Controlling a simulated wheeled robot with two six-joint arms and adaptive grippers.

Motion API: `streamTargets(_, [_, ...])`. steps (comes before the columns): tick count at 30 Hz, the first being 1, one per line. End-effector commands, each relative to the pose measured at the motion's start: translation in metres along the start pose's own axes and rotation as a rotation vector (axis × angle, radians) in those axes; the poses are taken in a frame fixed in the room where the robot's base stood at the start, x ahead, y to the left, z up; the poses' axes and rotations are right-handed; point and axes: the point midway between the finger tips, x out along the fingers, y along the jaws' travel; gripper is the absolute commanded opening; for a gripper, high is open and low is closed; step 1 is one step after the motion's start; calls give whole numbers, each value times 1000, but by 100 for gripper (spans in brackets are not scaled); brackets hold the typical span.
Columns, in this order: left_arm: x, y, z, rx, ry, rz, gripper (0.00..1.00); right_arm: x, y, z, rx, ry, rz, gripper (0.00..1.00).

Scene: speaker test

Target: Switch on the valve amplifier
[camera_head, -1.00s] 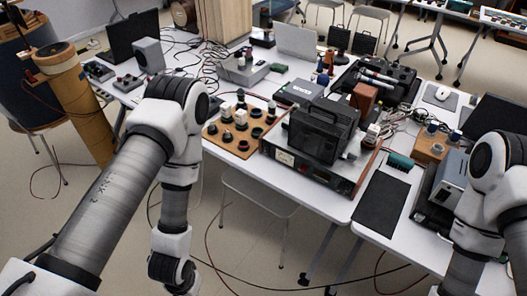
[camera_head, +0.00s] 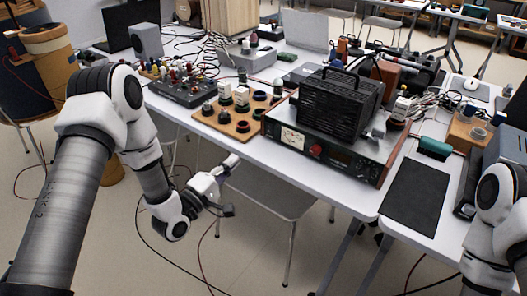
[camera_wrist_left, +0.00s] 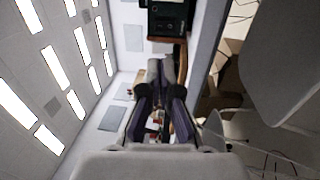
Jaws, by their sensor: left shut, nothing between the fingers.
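The valve amplifier (camera_head: 345,160) appears to be the wide unit on the white table. Its dark front panel has a pale meter at the left and a red knob (camera_head: 315,151), and a black ribbed cage (camera_head: 331,101) stands on top. Whether it is on cannot be told. My left gripper (camera_head: 233,162) is shut and empty, in front of the table edge, left of the panel and apart from it. The wrist view shows its fingers (camera_wrist_left: 155,75) together, with a dark boxy unit beyond them at the top. My right gripper is out of view.
A wooden board with dark round sockets (camera_head: 235,127) lies left of the amplifier. A mixer-like box (camera_head: 187,91) stands further left. A black mat (camera_head: 416,196) and a green-topped brush-like item (camera_head: 434,147) lie right. A chair (camera_head: 268,192) stands under the table's front.

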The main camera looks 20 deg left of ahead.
Motion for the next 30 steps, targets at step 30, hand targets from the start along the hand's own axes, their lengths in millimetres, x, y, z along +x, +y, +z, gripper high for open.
streamTargets(30, [113, 0, 1, 6, -2, 4, 0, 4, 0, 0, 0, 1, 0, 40])
